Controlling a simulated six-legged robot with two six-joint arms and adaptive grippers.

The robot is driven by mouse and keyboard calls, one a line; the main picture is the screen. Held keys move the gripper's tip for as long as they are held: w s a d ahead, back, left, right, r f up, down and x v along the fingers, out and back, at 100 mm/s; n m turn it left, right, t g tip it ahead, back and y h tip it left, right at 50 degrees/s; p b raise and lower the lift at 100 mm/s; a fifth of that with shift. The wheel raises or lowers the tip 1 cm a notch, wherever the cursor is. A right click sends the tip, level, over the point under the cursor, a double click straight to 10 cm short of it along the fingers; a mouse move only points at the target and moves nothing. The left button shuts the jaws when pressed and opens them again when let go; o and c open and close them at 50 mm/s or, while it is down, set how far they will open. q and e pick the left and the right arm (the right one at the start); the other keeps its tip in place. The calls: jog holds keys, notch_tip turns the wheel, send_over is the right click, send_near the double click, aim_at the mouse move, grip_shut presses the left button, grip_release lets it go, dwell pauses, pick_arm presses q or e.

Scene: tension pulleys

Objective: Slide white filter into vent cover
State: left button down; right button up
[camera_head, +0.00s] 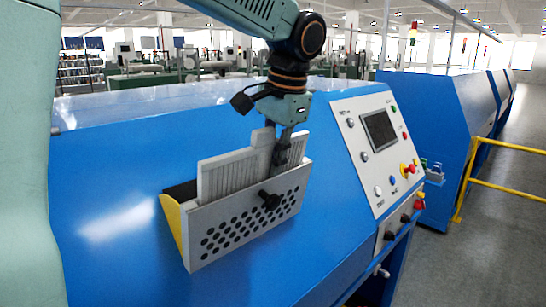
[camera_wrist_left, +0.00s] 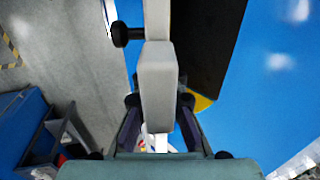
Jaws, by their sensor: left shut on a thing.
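The vent cover (camera_head: 240,226) is a grey perforated panel with a black knob and a yellow side, tilted out from the blue machine's sloped face. The white filter (camera_head: 225,174) is a pleated panel with a raised tab. It stands upright with its lower part behind the cover's front panel and its upper part above the rim. My left gripper (camera_head: 281,158) is shut on the filter, near its right end. In the left wrist view the fingers (camera_wrist_left: 158,118) lie on either side of the pale filter tab (camera_wrist_left: 157,80). The filter's lower edge is hidden.
The blue machine (camera_head: 110,190) fills the middle. A control panel (camera_head: 375,145) with a screen and buttons is right of the cover. A yellow railing (camera_head: 500,187) stands farther right by open grey floor. A dark gap (camera_wrist_left: 208,40) lies beside the filter in the wrist view.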

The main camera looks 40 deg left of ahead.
pick_arm(q)
jog(key=shift+f, duration=0.3)
dwell(0.5)
jog(key=shift+r, duration=0.2)
jog(key=shift+r+p, duration=0.1)
jog(key=shift+p, duration=0.4)
jog(key=shift+d, duration=0.1)
jog(key=shift+s, duration=0.1)
dwell(0.4)
dwell(0.4)
